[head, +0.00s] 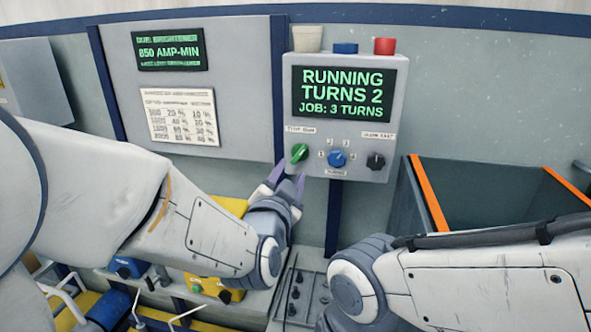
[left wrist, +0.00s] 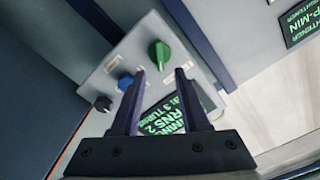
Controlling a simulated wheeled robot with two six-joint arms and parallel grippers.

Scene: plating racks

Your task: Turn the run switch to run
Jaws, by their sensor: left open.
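The run switch (head: 299,152) is a green knob at the lower left of a grey control box (head: 345,197), under a small label that seems to read stop and run. Its grip looks tilted toward the upper right. The display (head: 343,95) reads "RUNNING TURNS 2 JOB: 3 TURNS". My left gripper (head: 287,178) is open and empty just below the knob. In the left wrist view the green knob (left wrist: 159,53) lies just beyond the two fingertips (left wrist: 160,72), apart from them as far as I can see. My right gripper is out of view; only its arm shows.
A blue knob (head: 337,159) and a black knob (head: 375,161) sit right of the switch. White, blue and red pieces stand on top of the box. A dark tank (head: 480,198) with an orange edge is at the right. A grey panel with a chart (head: 181,116) is at the left.

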